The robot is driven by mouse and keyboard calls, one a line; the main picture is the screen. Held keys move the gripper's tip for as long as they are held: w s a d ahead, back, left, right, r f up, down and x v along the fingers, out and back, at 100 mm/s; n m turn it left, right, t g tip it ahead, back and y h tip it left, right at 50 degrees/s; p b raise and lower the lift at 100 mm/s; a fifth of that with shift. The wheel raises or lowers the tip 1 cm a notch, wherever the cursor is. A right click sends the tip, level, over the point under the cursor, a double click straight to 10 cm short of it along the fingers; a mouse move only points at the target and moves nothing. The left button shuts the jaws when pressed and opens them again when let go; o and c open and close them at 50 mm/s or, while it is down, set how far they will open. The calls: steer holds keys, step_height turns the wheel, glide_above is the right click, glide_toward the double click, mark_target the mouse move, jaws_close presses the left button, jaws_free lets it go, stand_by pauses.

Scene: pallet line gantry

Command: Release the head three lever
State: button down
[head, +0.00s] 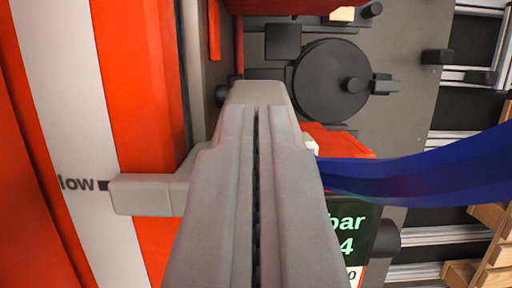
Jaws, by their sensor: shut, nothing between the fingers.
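My gripper (256,112) is in the middle of the head view, its two grey fingers shut together with only a thin dark seam between them. A light grey lever-like piece (150,194) sticks out to the left of the fingers. Its end lies beside a black mark and the word "low" on a white band. A grey rounded part (258,90) shows just beyond the fingertips; I cannot tell whether it touches them or joins the lever-like piece, as the fingers hide the area between. No "head three" label is visible.
An orange-red panel with a white band (65,90) fills the left. A black disc with a knob (330,80) is on a grey plate at upper right. A blue band (420,175) crosses from the right. A display (348,235) reads "bar" and "4". Rails and wood lie far right.

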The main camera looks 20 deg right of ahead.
steer(key=shift+s+a+f, duration=0.1)
steer(key=shift+s+f, duration=0.05)
steer(key=shift+f, duration=0.75)
steer(key=shift+s+a+f, duration=0.1)
steer(key=shift+s+f, duration=0.1)
steer(key=shift+f, duration=0.65)
steer(key=shift+s+f, duration=0.15)
steer(key=shift+f, duration=0.75)
steer(key=shift+r, duration=0.1)
step_height(320, 180, up, 4)
steer(key=s+a+f, duration=0.3)
steer(key=s+f, duration=0.1)
steer(key=s, duration=0.5)
steer(key=shift+a, duration=0.35)
steer(key=shift+f, duration=0.1)
